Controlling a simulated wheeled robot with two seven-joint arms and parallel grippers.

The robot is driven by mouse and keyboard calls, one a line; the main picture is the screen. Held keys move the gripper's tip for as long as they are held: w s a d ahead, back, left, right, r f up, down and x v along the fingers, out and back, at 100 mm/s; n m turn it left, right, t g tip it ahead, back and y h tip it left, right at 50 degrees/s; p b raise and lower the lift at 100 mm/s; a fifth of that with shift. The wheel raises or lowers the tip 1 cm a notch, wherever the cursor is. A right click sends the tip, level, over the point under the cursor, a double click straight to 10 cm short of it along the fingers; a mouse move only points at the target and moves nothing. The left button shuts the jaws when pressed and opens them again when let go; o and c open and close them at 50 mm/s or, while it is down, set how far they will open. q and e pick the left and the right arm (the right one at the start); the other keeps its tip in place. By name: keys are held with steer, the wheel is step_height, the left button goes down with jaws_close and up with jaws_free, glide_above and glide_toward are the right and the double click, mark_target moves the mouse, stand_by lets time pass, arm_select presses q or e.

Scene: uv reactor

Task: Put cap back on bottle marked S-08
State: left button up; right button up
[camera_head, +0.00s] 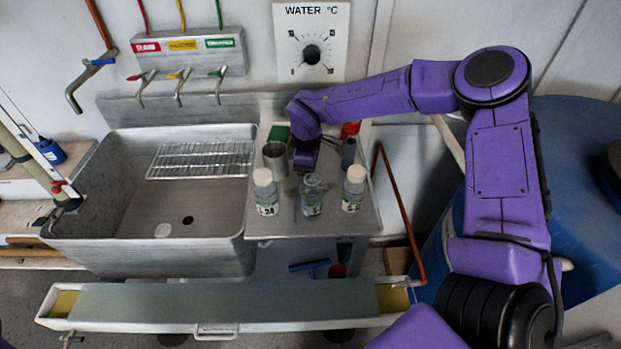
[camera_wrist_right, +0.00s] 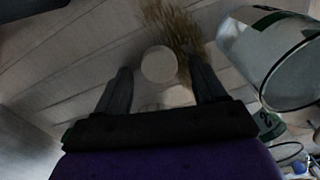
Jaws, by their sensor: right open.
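Three small glass bottles stand on the steel side table in the head view. The left bottle (camera_head: 265,191) has a white cap and a label that seems to read 24. The middle bottle (camera_head: 312,195) shows no white cap. The right bottle (camera_head: 354,189) has a white cap. I cannot read S-08 on any of them. My right gripper (camera_head: 303,163) is over the table behind the bottles. In the right wrist view, a loose white round cap (camera_wrist_right: 159,64) lies on the surface between its open fingers, apart from both. Another pale disc (camera_wrist_right: 177,96) is partly hidden by the gripper.
A grey cup (camera_head: 275,160) stands left of my right gripper; a large open-rimmed vessel (camera_wrist_right: 270,62) is close right in the wrist view. A green box (camera_head: 279,134) and red item (camera_head: 350,129) are behind. The sink (camera_head: 130,212) is left. A brown stain (camera_wrist_right: 175,28) marks the surface.

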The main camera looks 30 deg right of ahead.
steer(key=c, duration=1.1)
step_height(320, 180, up, 10)
steer(key=shift+r+b, duration=0.1)
steer(key=shift+b, duration=0.95)
